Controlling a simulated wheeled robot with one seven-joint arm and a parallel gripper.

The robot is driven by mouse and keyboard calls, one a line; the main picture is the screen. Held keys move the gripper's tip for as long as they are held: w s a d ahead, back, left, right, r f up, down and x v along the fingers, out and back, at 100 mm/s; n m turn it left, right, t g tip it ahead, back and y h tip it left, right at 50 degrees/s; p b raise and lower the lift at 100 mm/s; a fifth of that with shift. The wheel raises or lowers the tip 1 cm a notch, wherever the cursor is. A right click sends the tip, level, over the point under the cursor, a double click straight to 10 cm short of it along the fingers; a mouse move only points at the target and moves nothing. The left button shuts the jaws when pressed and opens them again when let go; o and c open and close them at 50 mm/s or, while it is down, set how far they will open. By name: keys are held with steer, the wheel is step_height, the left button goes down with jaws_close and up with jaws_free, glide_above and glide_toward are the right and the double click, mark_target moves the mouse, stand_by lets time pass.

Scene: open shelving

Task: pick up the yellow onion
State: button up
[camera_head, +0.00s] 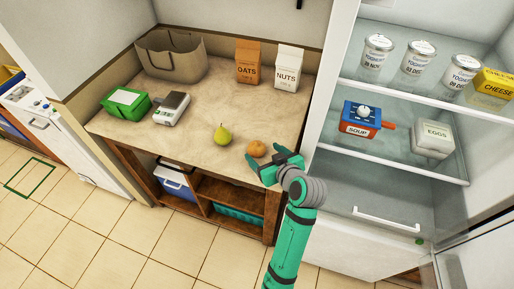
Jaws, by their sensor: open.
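The yellow onion (257,149) sits on the tan countertop (190,140) near its front right edge. It is small, round and orange-brown. My gripper (268,163), green with a grey wrist, is at the counter's front edge, just in front of and to the right of the onion. Its jaws are open, with the fingers pointing towards the onion. I cannot tell whether a finger touches it. Nothing shows between the jaws.
A pear (222,135) stands left of the onion. An oats box (248,62), a nuts carton (287,68), a bag (171,57), a scale (171,108) and a green box (125,102) stand farther back or left. An open fridge (350,160) bounds the right.

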mark_target(259, 149)
steer(key=x, duration=0.4)
steer(key=shift+w+a+f, duration=0.2)
steer(key=shift+w, duration=0.15)
steer(key=c, duration=1.2)
steer(key=shift+r, duration=0.15)
